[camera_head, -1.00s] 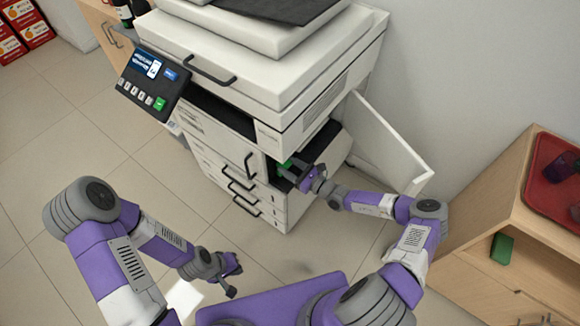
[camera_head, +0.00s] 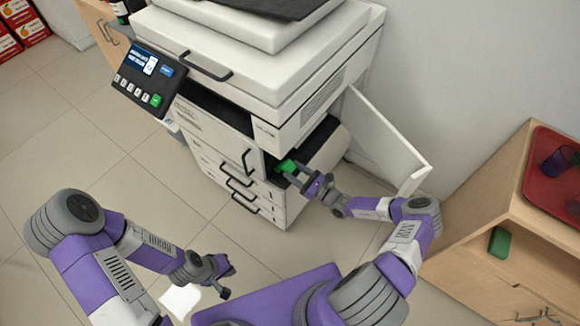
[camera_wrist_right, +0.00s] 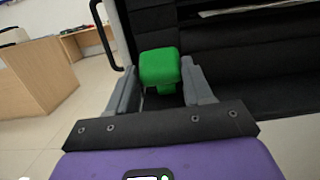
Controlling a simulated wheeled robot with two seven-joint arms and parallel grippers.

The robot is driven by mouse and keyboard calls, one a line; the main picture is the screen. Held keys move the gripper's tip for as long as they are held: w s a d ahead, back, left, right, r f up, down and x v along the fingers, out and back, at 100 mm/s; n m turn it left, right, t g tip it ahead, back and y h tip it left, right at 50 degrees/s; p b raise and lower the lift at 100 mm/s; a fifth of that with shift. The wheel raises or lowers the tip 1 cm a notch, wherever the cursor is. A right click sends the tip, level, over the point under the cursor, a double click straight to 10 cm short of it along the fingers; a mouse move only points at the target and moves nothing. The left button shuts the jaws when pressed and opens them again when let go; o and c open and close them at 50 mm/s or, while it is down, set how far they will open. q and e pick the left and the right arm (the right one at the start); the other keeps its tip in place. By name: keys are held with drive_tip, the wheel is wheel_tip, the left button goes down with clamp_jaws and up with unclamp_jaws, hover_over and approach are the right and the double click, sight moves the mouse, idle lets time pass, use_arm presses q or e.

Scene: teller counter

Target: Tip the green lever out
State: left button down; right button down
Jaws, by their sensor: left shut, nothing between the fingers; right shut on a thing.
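The green lever (camera_head: 286,166) sticks out of the dark opening in the side of the white copier (camera_head: 262,78). My right gripper (camera_head: 294,172) is at the lever, its fingers shut on it. In the right wrist view the lever's green head (camera_wrist_right: 160,66) stands between the two grey fingers of the right gripper (camera_wrist_right: 166,88), with the dark copier interior behind it. My left gripper (camera_head: 228,278) is shut and empty, low above the floor in front of the copier.
The copier's open side door (camera_head: 385,140) stands to the right of my right gripper. A wooden cabinet (camera_head: 470,240) with a red tray (camera_head: 545,190) and a green block (camera_head: 500,242) is at the right. A white sheet-like patch (camera_head: 180,300) lies by my left gripper.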

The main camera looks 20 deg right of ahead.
drive_tip(key=shift+s+d+f+b, duration=0.1)
drive_tip(key=shift+s+f+b, duration=0.15)
drive_tip(key=shift+f, duration=0.85)
drive_tip(key=shift+s+d+f+b, duration=0.1)
drive_tip(key=shift+s+f+b, duration=0.1)
drive_tip(key=shift+f, duration=0.85)
drive_tip(key=c, duration=0.8)
unclamp_jaws()
drive_tip(key=shift+w+r, duration=0.1)
drive_tip(key=o, duration=0.4)
drive_tip(key=shift+w+a, duration=0.1)
drive_tip(key=shift+w, duration=0.05)
drive_tip(key=shift+c, duration=0.2)
drive_tip(key=p+v, duration=0.1)
drive_tip(key=v, duration=0.7)
